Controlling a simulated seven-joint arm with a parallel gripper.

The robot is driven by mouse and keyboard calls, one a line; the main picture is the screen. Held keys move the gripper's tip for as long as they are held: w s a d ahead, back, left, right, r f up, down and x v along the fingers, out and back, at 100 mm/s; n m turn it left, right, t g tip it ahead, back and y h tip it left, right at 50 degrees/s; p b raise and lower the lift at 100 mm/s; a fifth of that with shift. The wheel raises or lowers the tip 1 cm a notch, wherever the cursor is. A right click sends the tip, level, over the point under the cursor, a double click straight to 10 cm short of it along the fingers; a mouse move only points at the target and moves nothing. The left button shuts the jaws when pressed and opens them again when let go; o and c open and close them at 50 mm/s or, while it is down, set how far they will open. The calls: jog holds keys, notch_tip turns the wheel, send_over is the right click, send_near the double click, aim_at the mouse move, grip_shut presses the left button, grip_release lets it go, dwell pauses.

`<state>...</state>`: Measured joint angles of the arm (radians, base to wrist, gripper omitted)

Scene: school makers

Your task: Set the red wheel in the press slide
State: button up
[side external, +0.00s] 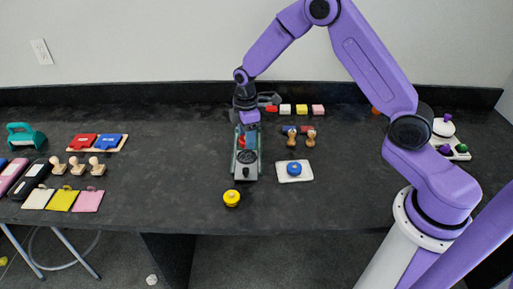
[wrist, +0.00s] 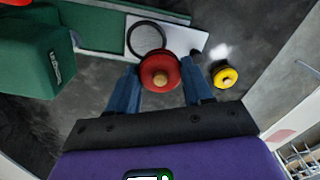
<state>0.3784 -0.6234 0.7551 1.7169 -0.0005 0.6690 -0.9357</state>
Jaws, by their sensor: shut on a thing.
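The red wheel (wrist: 160,71), with a tan centre knob, is between the two blue fingers of my gripper (wrist: 161,90) in the wrist view. My gripper is shut on it. The press has a green body (wrist: 30,55) and a pale slide plate (wrist: 182,38) with a dark ring (wrist: 146,39) on it. In the wrist view the wheel overlaps the ring's lower edge; its height above the slide is unclear. In the side view my gripper (side external: 249,137) is over the press (side external: 246,170), and the wheel is hard to make out.
A yellow wheel (side external: 231,198) lies in front of the press, also seen in the wrist view (wrist: 224,75). A blue wheel (side external: 294,168) sits on a white plate to the right. Stampers (side external: 310,138) stand behind it. Wooden stamps and cards are at the left; the table between is clear.

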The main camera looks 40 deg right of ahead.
jog(key=shift+w+d+f, duration=0.2)
jog(key=shift+w+d, duration=0.2)
jog(key=shift+w, duration=0.05)
jog(key=shift+w+d+f, duration=0.2)
jog(key=shift+w+d, duration=0.15)
jog(key=shift+w, duration=0.1)
send_over(247, 157)
jog(key=shift+f, duration=2.8)
jog(key=shift+f, duration=0.6)
jog(key=o, duration=0.7)
jog(key=shift+o, duration=0.2)
jog(key=shift+r, duration=0.1)
jog(key=shift+r, duration=5.4)
